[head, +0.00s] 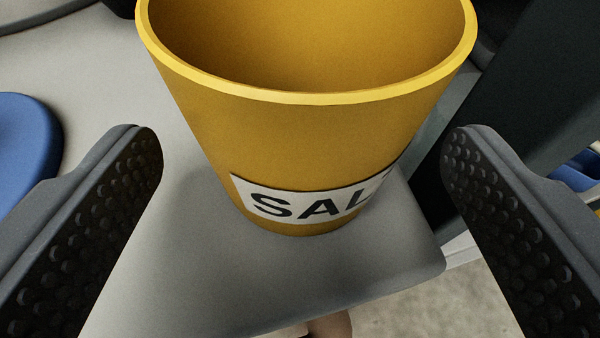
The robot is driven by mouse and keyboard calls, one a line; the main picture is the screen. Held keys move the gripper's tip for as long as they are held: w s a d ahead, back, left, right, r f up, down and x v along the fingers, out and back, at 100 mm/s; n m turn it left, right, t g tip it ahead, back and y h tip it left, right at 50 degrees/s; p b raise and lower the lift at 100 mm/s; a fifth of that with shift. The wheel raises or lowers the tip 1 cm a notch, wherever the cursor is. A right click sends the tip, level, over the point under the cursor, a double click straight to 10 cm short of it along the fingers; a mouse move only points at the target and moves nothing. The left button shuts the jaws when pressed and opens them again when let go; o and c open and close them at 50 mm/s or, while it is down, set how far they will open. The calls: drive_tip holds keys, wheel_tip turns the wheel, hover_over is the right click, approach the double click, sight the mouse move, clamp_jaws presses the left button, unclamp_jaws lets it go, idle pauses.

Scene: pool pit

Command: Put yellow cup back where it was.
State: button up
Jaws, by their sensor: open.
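The yellow cup (300,135) stands upright on a grey table (290,285), close to the table's right corner. It carries a white label that reads "SAL", with the rest cut off around its side. Its inside looks empty where I can see it, and its far rim is cut off by the top of the head view. My gripper (302,150) is open, with one dark, studded finger to the left of the cup and one to the right. Gaps show between both fingertips and the cup, so I am not touching it.
A blue round object (25,140) lies on the table at the left edge. A dark panel (535,90) rises just beyond the table's right side. Blue and yellow things (580,175) show at the far right. Pale floor (430,305) lies below the table's front edge.

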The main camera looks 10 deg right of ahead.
drive_tip(key=p+v, duration=0.1)
drive_tip(key=v, duration=0.7)
drive_tip(key=w+a+r, duration=0.3)
drive_tip(key=r, duration=0.6)
drive_tip(key=w+a+r+n+h, duration=0.1)
drive_tip(key=w+a+r, duration=0.2)
drive_tip(key=r, duration=0.6)
drive_tip(key=w+a+r, duration=0.2)
drive_tip(key=a+r, duration=0.1)
drive_tip(key=r, duration=0.7)
drive_tip(key=a+r, duration=0.7)
drive_tip(key=r, duration=0.5)
drive_tip(key=s+a+r+t, duration=0.1)
drive_tip(key=s+a+r, duration=0.3)
drive_tip(key=a+r, duration=0.3)
drive_tip(key=s+a+r, duration=0.3)
drive_tip(key=a+r, duration=0.2)
drive_tip(key=r, duration=0.3)
drive_tip(key=s+a+r+n+y, duration=0.1)
drive_tip(key=s+a+r+y, duration=0.3)
drive_tip(key=s+a+r, duration=0.8)
drive_tip(key=s+a, duration=0.1)
drive_tip(key=s, duration=0.3)
drive_tip(key=shift+r+t, duration=0.2)
drive_tip(key=shift+t, duration=0.2)
